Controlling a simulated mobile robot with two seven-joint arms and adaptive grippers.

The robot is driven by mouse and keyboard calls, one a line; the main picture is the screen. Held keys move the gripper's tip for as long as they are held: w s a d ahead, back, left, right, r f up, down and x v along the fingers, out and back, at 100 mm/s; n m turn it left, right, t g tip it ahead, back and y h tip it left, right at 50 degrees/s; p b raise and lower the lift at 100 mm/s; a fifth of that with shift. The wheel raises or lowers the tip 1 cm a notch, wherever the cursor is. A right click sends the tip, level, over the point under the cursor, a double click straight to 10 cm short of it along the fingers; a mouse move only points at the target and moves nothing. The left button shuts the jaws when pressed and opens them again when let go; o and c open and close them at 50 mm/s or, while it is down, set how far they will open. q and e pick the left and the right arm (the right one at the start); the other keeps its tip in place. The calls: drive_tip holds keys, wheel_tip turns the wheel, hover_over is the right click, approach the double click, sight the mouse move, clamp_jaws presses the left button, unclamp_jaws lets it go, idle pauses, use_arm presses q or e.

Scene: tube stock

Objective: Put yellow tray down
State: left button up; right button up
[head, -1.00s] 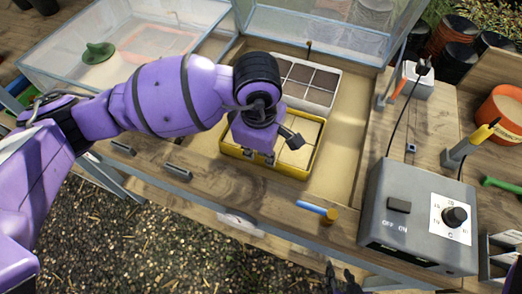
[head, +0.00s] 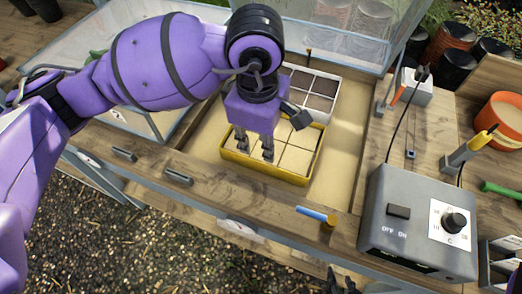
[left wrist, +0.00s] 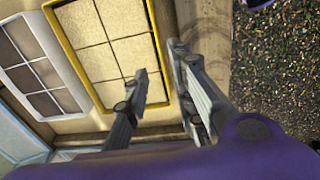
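The yellow tray (head: 272,174) sits flat on the sandy bed of the glazed box and is divided into several pale, sand-coloured cells. It also shows in the left wrist view (left wrist: 75,62). My left gripper (head: 254,147) is above the tray's near left part, fingers pointing down. In the left wrist view my left gripper (left wrist: 159,62) has its fingers spread apart with nothing clamped between them; the tray's near rim shows beyond the gap. A dark part of my right gripper (head: 342,281) shows at the bottom edge; its fingers are too unclear to tell.
A white tray (head: 324,115) with dark cells lies just behind the yellow one. A wooden front ledge (head: 240,195) bears a blue-handled tool (head: 316,215). A grey control box (head: 419,222) stands at right. Bare sand (head: 343,150) lies right of the trays.

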use_arm(q)
wheel_tip(320, 180, up, 4)
drive_tip(key=shift+s+f, duration=0.1)
drive_tip(key=shift+f, duration=0.1)
use_arm(e)
drive_tip(key=shift+c, duration=0.3)
idle(1.1)
